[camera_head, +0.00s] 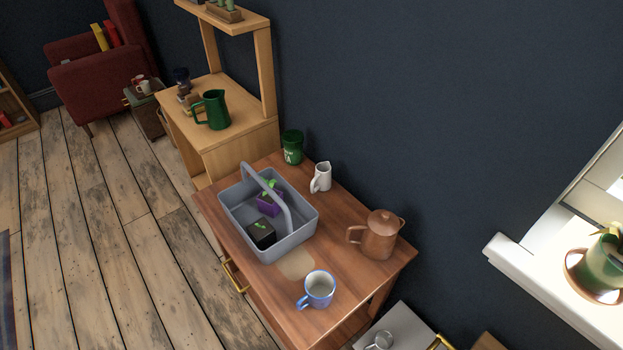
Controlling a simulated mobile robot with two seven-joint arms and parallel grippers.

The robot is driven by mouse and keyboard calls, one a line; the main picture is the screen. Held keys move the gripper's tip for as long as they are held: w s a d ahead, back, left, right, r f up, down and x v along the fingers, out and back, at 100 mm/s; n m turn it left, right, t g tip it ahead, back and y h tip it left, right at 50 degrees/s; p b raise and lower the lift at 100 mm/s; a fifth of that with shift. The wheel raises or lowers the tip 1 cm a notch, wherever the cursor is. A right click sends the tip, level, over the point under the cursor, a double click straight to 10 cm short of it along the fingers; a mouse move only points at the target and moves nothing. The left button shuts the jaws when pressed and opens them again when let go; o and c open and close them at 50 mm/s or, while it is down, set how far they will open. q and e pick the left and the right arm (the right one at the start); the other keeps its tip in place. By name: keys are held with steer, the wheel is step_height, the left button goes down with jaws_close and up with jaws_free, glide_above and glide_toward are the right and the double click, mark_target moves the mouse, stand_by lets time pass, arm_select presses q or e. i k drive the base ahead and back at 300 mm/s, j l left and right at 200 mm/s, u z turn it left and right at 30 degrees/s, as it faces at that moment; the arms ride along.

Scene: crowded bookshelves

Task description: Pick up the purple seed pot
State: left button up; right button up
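The purple seed pot (264,206) sits inside a grey caddy (301,238) with an arched handle, on a wooden table. A green sprout shows at its top, and the caddy's handle passes close beside it. A black seed pot (262,233) with a green sprout stands in the same caddy, nearer the front. Neither of my grippers is in view.
Around the caddy on the table (341,262) stand a green cup (292,148), a white jug (321,177), a brown teapot (379,236) and a blue mug (318,289). A wooden shelf unit (239,136) with a green pitcher (213,110) adjoins behind. Bare floor (130,240) lies left.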

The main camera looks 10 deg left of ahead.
mark_target(267, 205)
steer(key=j+u, duration=0.1)
steer(key=u, duration=0.55)
steer(key=k+l+z, duration=0.25)
steer(key=k, duration=0.45)
steer(key=j+z, duration=0.1)
steer(key=z, duration=1.55)
steer(key=j+z, duration=0.55)
steer(key=z, duration=0.3)
steer(key=k+j+z, duration=0.15)
steer(key=z, duration=0.25)
steer(key=k+j, duration=0.2)
steer(key=j, duration=0.15)
steer(key=k+j, duration=0.2)
steer(key=j, duration=0.15)
steer(key=k+j, duration=0.2)
steer(key=j, duration=0.15)
steer(key=k+j, duration=0.2)
steer(key=j, duration=0.15)
steer(key=k+j, duration=0.2)
steer(key=j, duration=0.15)
